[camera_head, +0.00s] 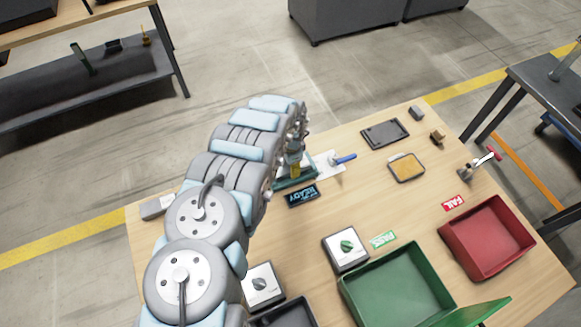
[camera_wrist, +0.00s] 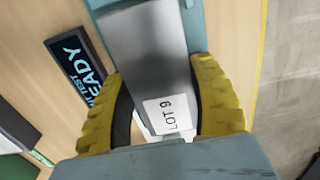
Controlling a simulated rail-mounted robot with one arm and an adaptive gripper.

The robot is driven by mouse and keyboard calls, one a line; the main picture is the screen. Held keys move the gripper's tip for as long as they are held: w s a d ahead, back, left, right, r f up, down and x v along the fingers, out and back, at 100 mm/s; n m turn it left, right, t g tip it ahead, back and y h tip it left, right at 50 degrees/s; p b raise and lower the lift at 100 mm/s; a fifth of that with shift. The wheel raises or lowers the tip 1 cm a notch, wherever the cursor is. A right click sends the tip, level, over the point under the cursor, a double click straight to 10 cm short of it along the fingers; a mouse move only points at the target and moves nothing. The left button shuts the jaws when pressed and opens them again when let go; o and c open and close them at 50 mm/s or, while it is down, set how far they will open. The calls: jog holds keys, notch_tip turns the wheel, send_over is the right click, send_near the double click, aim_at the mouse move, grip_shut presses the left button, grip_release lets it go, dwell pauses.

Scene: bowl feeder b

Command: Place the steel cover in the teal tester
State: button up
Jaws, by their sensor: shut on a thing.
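The steel cover (camera_wrist: 150,50) is a smooth grey piece with a white "LOT 9" label near its close end. My gripper (camera_wrist: 158,75) has yellow fingers on both sides of the cover and is shut on it. The teal tester (camera_head: 283,185) stands on the bench under the end of my arm. In the wrist view, a teal part (camera_wrist: 194,25) shows beside and behind the cover's far end. I cannot tell whether the cover touches the tester or is seated in it. In the head view, my gripper (camera_head: 295,163) and arm hide the cover and part of the tester.
A green bin (camera_head: 395,290), a red bin (camera_head: 490,240) and a dial box (camera_head: 346,248) stand nearer. A dark tray (camera_head: 385,133) lies farther back.

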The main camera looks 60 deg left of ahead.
jog(key=shift+a+f, duration=0.1)
jog(key=shift+f, duration=0.15)
jog(key=shift+f, duration=0.1)
jog(key=o, duration=1.2)
notch_tip(320, 180, up, 12)
jog(key=p, duration=0.3)
dwell(0.4)
